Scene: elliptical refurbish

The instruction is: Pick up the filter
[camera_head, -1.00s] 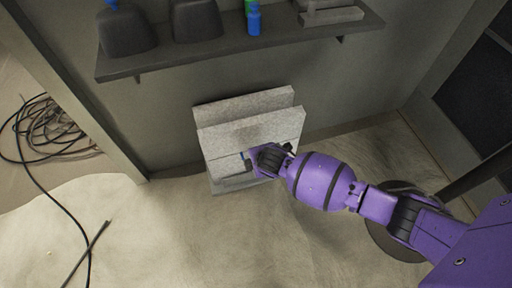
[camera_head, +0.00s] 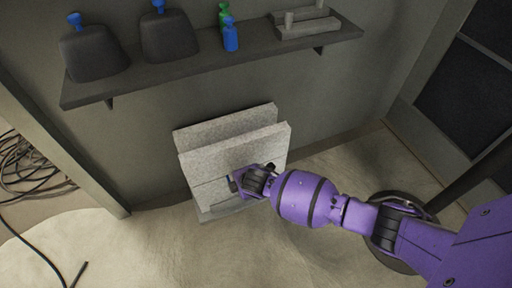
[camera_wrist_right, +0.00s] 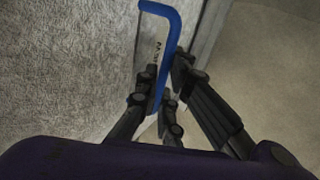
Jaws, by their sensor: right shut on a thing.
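The filter (camera_head: 215,160) is a grey, rough-faced panel. It stands upright near the wall, in front of a second similar panel (camera_head: 215,124). My right gripper (camera_head: 240,182) is at the lower front of the filter in the head view, and it hides the blue handle there. In the right wrist view the blue handle (camera_wrist_right: 158,8) is a bent bar beside the grey filter face (camera_wrist_right: 60,70). The fingers of my right gripper (camera_wrist_right: 165,78) are closed around the bar. My left gripper is not in view.
A wall shelf (camera_head: 180,68) above the panels holds dark containers (camera_head: 95,52), a blue bottle (camera_head: 230,35), a green bottle (camera_head: 222,15) and grey blocks (camera_head: 305,28). Loose cables (camera_head: 22,165) lie at the left. The floor (camera_head: 175,240) in front is mostly clear.

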